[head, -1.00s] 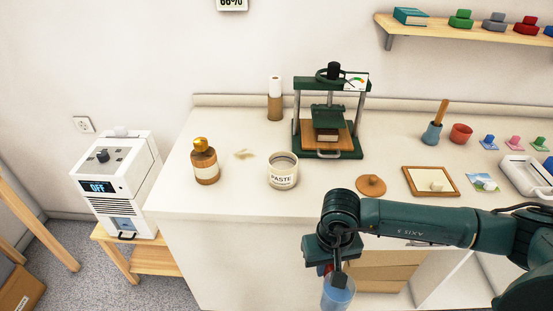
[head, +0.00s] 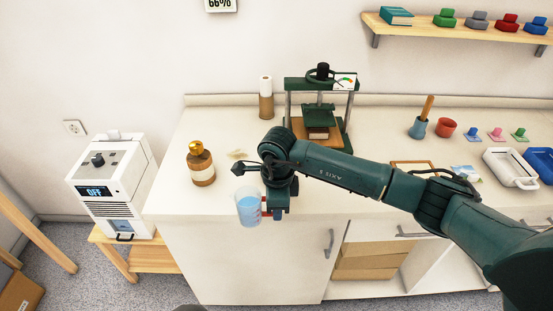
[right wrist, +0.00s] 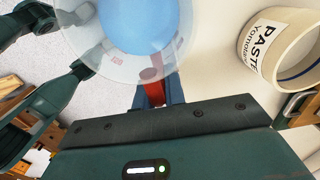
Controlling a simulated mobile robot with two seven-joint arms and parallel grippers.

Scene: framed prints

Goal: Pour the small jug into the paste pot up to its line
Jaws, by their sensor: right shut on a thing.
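The small jug (head: 249,211) is clear with blue liquid in it and looks roughly upright. My right gripper (head: 268,207) is shut on its red handle and holds it in front of the counter's front edge. In the right wrist view the jug (right wrist: 140,50) is at the top and the red handle (right wrist: 151,88) is between the fingers. The paste pot (right wrist: 262,50), cream with a PASTE label, shows at the right there, apart from the jug. A dark blue line (right wrist: 300,74) runs around inside it. In the head view my right arm hides the pot. My left gripper is not seen.
A brown bottle with a gold cap (head: 201,165) stands on the counter (head: 176,198) left of my wrist. A green press (head: 318,115) stands behind my arm.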

